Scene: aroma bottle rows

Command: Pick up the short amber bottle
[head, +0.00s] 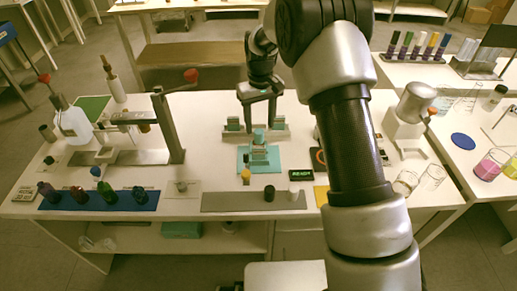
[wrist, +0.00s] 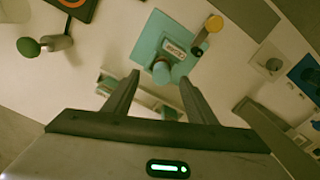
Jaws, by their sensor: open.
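My gripper (head: 258,122) is open and empty, pointing down above the teal pad (head: 243,166) in the middle of the table. Several small dark bottles stand on the blue mat (head: 125,206) at the left, well away from my gripper. One is a dark reddish-brown bottle (head: 80,196). Whether it is the short amber bottle cannot be told at this size.
A metal post stand (head: 168,125) rises between my gripper and the blue mat. Glassware (head: 432,178) stands at the right.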

